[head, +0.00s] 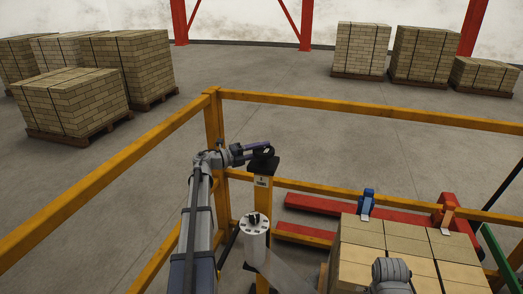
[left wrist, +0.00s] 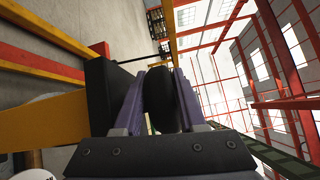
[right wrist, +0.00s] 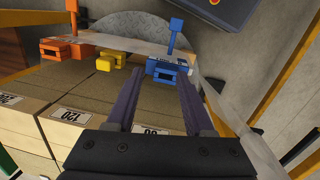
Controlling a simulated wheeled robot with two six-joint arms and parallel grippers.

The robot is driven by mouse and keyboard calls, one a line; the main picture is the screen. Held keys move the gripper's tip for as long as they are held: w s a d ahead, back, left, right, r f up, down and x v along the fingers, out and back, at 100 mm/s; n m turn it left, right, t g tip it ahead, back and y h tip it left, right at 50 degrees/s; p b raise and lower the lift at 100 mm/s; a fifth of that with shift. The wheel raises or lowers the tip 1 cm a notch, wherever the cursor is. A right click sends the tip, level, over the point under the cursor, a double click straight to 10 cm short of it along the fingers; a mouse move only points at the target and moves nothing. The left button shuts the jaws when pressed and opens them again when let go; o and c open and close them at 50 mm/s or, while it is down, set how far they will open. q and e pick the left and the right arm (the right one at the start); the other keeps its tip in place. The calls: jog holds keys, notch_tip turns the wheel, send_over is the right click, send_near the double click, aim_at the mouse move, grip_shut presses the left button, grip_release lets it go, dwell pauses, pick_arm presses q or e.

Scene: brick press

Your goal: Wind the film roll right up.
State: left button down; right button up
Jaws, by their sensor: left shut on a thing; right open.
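The white film roll (head: 254,226) stands upright beside a yellow post (head: 263,200). A translucent sheet of film (head: 288,268) runs from it toward the lower right. A black knob or handle (head: 266,151) sits at the black top of the post. My left gripper (head: 257,147) is shut on this dark handle; the left wrist view shows the handle (left wrist: 160,98) between the purple fingers (left wrist: 160,75). My right gripper (right wrist: 160,76) is open and empty above the bricks, near a blue clamp (right wrist: 166,69). Its fingers are hidden in the head view.
A brick stack (head: 350,262) stands at the lower right, with a blue clamp (head: 367,203) and an orange clamp (head: 447,211) at its far edge. Yellow rails (head: 350,107) fence the area. Red beams (head: 330,206) lie behind the stack. Brick pallets (head: 70,103) stand beyond on open floor.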

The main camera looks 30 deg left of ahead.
pick_arm(q)
jog(key=c, duration=0.8)
grip_release()
jog(key=shift+w+d, duration=0.1)
jog(key=shift+o, duration=0.2)
jog(key=v, duration=0.8)
